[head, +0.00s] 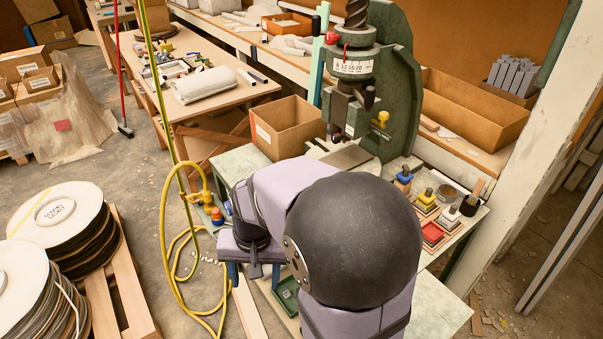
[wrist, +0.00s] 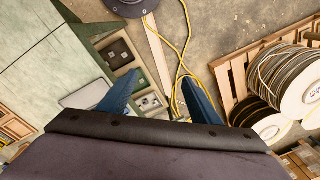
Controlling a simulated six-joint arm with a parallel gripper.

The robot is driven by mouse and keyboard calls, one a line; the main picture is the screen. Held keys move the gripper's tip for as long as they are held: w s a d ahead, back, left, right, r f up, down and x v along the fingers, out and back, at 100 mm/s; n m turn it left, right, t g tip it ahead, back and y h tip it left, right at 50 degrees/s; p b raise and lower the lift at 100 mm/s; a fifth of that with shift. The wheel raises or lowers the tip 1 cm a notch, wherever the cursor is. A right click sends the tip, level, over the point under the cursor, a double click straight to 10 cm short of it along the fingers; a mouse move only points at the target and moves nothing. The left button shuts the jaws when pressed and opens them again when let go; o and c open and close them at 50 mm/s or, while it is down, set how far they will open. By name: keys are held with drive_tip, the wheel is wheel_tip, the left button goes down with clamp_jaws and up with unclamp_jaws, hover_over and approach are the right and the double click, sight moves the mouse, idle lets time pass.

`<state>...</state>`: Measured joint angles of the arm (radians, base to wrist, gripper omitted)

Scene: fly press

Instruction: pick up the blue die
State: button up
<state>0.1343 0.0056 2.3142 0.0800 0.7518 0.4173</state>
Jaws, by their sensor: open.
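The blue die (head: 404,178), a small block with a dark upper part and a blue band, stands at the back left of a group of dies on the bench right of the press. My gripper (head: 253,276) is low at the front left of the bench, well apart from the die, with my arm between them in the picture. In the wrist view my gripper (wrist: 158,77) has its two blue fingers spread with nothing between them. I cannot make out the blue die in the wrist view.
A yellow die (head: 427,197), a red die (head: 433,233) and a black-topped piece (head: 470,205) stand near the blue die. The green press (head: 400,90) rises behind. A green tray (head: 287,292) lies near my gripper. A yellow hose (head: 168,240) loops at left.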

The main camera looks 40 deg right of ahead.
drive_tip(key=w+d+r+m+t, duration=0.1)
drive_tip(key=w+d+r+m, duration=0.1)
drive_tip(key=w+d+m, duration=0.55)
drive_tip(key=w+d+r+m+t, duration=0.2)
drive_tip(key=w+d+r+m, duration=0.1)
drive_tip(key=w+d+m, duration=0.5)
drive_tip(key=w+d+r+m+t, duration=0.1)
drive_tip(key=w+d+m, duration=0.2)
drive_tip(key=d+m, duration=0.4)
drive_tip(key=w+d+r+m+t, duration=0.1)
drive_tip(key=w+d+r+m, duration=0.1)
drive_tip(key=d+m, duration=0.5)
drive_tip(key=shift+n, duration=0.25)
drive_tip(key=shift+d+p+x, duration=0.15)
drive_tip(key=shift+p+x, duration=0.25)
drive_tip(key=shift+x, duration=0.8)
drive_tip(key=shift+d+p+x, duration=0.2)
drive_tip(key=shift+p+x, duration=0.15)
drive_tip(key=shift+x, duration=0.9)
drive_tip(key=shift+d+p+x, duration=0.15)
drive_tip(key=shift+p+x, duration=0.25)
drive_tip(key=shift+x, duration=0.8)
drive_tip(key=shift+w, duration=0.1)
clamp_jaws()
drive_tip(key=shift+r, duration=0.15)
wheel_tip(320, 180, up, 10)
drive_tip(key=b, duration=0.1)
